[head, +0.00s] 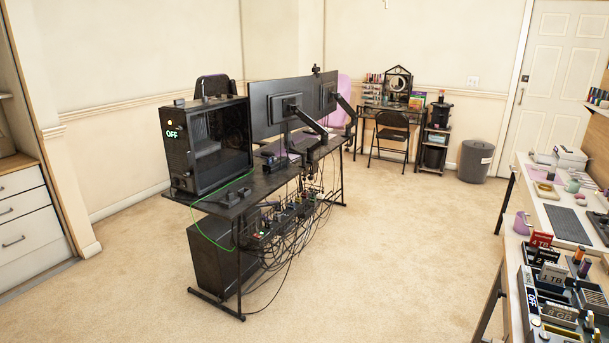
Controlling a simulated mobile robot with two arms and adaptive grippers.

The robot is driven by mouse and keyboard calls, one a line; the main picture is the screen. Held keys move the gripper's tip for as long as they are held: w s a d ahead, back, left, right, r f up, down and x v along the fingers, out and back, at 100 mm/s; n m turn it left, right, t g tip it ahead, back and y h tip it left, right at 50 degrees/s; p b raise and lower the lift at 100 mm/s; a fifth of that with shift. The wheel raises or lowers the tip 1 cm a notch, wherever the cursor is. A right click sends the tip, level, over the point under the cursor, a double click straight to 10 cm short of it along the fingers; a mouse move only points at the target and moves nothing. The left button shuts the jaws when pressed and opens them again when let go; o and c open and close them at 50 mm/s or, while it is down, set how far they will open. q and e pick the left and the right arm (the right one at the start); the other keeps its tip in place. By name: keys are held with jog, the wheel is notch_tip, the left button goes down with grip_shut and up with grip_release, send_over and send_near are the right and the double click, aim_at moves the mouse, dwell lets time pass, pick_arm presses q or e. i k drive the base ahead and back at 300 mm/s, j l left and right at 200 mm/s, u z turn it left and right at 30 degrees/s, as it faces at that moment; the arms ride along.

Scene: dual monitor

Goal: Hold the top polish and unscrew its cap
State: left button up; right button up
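Neither of my grippers is in view. I cannot single out the top polish or its cap. Several small dark and coloured bottles (598,97), too small to identify, stand on a wall shelf at the right edge. The white desk (540,210) at the right carries small items, among them a greenish jar (572,186) and a pink cup (521,223). A rack of small coloured items (373,78) stands on the far dark table, too small to make out.
A black desk (262,190) with a PC case (207,145), monitors (283,104) and hanging cables stands left of centre. A folding chair (391,132) and a grey bin (475,161) are at the back. Carpet (420,235) between the desks is clear.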

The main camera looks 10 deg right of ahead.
aim_at(550, 176)
jog(key=i+j, duration=0.15)
jog(key=i, duration=0.25)
jog(key=i+j+z, duration=0.1)
jog(key=i, duration=0.3)
jog(key=i+l+z, duration=0.1)
jog(key=i+z, duration=0.65)
jog(key=i+j+z, duration=0.1)
jog(key=i+z, duration=0.3)
jog(key=i+l+z, duration=0.15)
jog(key=i+z, duration=0.2)
jog(key=i, duration=0.3)
jog(key=i+j+z, duration=0.1)
jog(key=i+z, duration=0.25)
jog(key=i, duration=0.35)
jog(key=i+j+z, duration=0.2)
jog(key=i+z, duration=0.15)
jog(key=i, duration=0.3)
jog(key=i+j+z, duration=0.1)
jog(key=i+j, duration=0.15)
jog(key=i+j+z, duration=0.1)
jog(key=j, duration=0.35)
jog(key=i+j+z, duration=0.1)
jog(key=i+j, duration=0.25)
jog(key=i+j+z, duration=0.1)
jog(key=j, duration=0.35)
jog(key=i, duration=0.1)
